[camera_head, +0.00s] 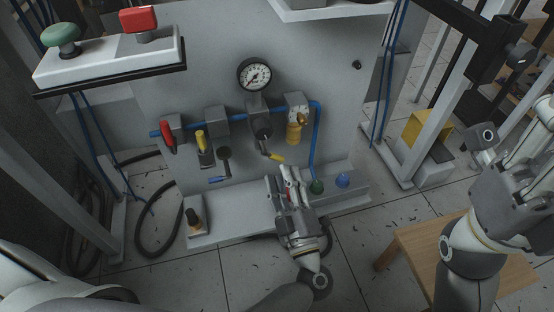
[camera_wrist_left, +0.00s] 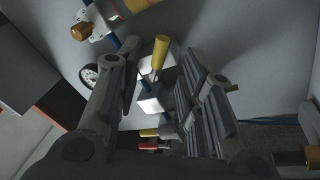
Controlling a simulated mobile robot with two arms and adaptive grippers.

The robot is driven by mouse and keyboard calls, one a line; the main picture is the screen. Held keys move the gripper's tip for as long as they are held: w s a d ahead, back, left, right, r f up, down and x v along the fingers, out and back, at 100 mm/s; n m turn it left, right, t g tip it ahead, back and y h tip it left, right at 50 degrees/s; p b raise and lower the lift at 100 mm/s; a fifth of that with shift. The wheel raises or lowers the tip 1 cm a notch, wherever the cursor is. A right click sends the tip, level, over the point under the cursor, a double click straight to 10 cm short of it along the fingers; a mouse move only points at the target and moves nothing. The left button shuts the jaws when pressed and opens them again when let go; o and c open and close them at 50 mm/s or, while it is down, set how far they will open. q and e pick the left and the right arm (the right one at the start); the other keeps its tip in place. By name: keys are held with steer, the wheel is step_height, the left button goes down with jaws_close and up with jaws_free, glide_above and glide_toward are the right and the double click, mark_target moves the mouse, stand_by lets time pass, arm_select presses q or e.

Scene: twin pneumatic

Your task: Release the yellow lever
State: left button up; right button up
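The yellow lever (camera_head: 277,157) sticks out to the lower right from a grey valve (camera_head: 262,130) below the gauge. In the left wrist view a yellow handle (camera_wrist_left: 161,52) stands between and beyond the two fingers, apparently the same lever. My left gripper (camera_head: 282,174) is just below the lever in the head view. Its fingers are spread, with a gap around the handle, and hold nothing that I can see. My right gripper (camera_head: 527,140) is far off at the right, partly cut by the picture edge; its finger state is unclear.
Left of the valve are a red handle (camera_head: 167,136), a second yellow handle (camera_head: 201,139) and a blue lever (camera_head: 219,179). The gauge (camera_head: 254,74) is above. A brass regulator (camera_head: 295,131) and blue hose (camera_head: 315,140) are close on the right. A wooden stool (camera_head: 405,240) stands right.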

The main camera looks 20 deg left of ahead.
mark_target(278, 160)
arm_select(q)
steer(key=b+x, duration=0.1)
steer(key=x, duration=0.5)
steer(key=shift+w+r, duration=0.1)
steer(key=shift+c, duration=0.2)
jaws_close()
